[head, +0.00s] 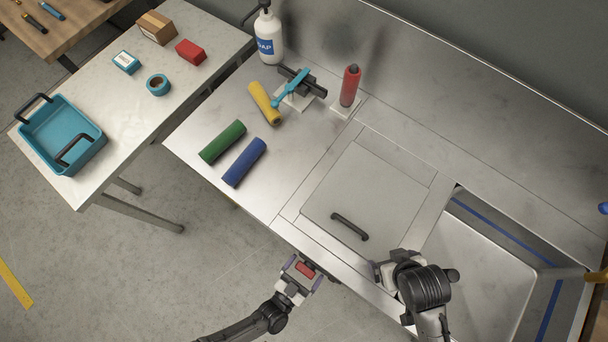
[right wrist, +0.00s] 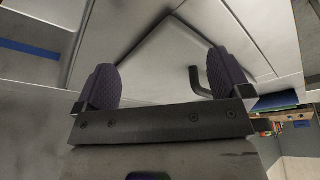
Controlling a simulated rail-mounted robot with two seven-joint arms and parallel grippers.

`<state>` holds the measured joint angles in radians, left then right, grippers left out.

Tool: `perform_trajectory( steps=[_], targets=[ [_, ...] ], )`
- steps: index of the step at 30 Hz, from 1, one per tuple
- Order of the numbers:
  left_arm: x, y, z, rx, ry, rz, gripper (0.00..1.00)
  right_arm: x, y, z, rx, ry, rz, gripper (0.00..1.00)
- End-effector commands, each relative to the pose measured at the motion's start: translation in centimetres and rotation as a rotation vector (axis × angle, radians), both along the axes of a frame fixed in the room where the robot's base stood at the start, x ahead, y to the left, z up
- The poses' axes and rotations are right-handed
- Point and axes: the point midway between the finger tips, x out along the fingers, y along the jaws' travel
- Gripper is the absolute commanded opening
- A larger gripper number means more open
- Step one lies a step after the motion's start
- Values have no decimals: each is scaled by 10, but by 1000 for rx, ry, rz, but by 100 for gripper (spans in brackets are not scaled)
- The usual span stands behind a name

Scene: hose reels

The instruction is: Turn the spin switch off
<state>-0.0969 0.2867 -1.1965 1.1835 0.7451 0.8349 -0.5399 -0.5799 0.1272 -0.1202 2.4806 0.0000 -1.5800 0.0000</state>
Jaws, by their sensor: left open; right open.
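No part that I can surely name as the spin switch shows. My left gripper (head: 302,271) is open in front of the counter's front edge. A small red part (head: 305,269) shows between its fingers; I cannot tell whether it is the switch or belongs to the gripper. My right gripper (head: 379,272) is over the counter's front, right of the panel's dark handle (head: 349,227). In the right wrist view my right gripper (right wrist: 165,80) is open and empty, with the handle (right wrist: 199,82) beyond its right finger.
The metal counter (head: 220,107) holds blue (head: 244,162), green (head: 222,142) and yellow (head: 264,103) rolls, a red cylinder (head: 350,86), a turquoise-lever fixture (head: 291,87) and a soap bottle (head: 268,38). An open basin (head: 475,275) lies right. A side table (head: 115,100) holds a turquoise tray (head: 62,135).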

Motion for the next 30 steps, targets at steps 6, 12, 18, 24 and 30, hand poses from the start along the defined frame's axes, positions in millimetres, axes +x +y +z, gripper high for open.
perform_trajectory(
  steps=[6,12,18,24,30],
  targets=[
    [0,0,0,0,0,0,93,0,0,0,0,0,0,96],
    [0,0,0,0,0,0,74,0,1,0,4,1,-2,96],
    [0,0,0,0,0,0,55,0,2,0,8,0,-6,96],
    [0,0,0,2,-2,0,47,0,3,0,11,1,-7,96],
    [-1,-1,0,44,-35,1,47,0,3,3,11,1,-7,96]
  ],
)
